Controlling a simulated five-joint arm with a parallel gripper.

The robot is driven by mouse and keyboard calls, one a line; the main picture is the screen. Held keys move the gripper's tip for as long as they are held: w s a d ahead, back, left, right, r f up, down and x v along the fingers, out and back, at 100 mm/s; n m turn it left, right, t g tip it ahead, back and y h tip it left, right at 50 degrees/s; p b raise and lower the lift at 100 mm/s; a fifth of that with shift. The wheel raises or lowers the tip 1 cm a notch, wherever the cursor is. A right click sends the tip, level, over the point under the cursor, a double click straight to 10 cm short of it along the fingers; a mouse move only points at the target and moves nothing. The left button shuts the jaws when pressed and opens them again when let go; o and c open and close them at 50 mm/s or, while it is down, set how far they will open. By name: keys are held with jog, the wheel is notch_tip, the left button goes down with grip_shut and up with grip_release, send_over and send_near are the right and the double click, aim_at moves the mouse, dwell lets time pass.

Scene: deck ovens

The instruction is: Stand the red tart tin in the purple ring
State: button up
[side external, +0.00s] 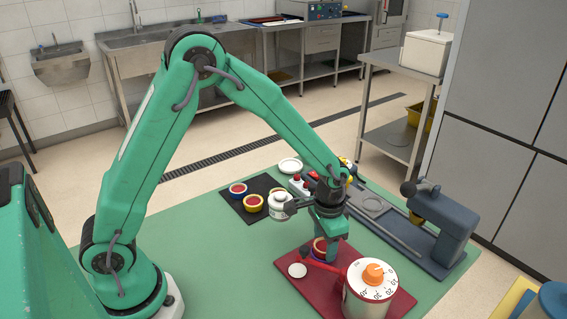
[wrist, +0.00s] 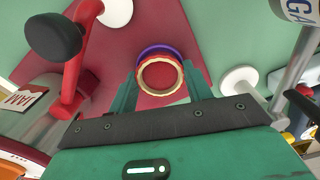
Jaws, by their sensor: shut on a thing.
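My gripper (wrist: 160,74) is shut on the red tart tin (wrist: 158,92), which has a cream rim and a red inside, with one green finger on each side. In the side view my gripper (side external: 325,238) points down over the dark red board, and part of the tin (side external: 320,243) shows there. The purple ring (wrist: 158,49) shows as an arc just past the tin's far edge in the wrist view. In the side view a small bit of the ring (side external: 318,255) shows below the tin. I cannot tell whether the tin sits inside the ring or just above it.
The dark red board (side external: 287,270) also holds a large orange-knobbed dial pot (side external: 369,290), a red handle close to my gripper, and a white disc (side external: 297,270). A dark mat (side external: 238,207) bears several filled tins. A grey press (side external: 438,225) stands right. Green table lies clear at front left.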

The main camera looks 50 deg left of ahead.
aim_at(323, 250)
jog(key=shift+f, duration=0.15)
jog(key=o, duration=0.7)
notch_tip(323, 250, up, 11)
dwell(1.5)
dwell(0.4)
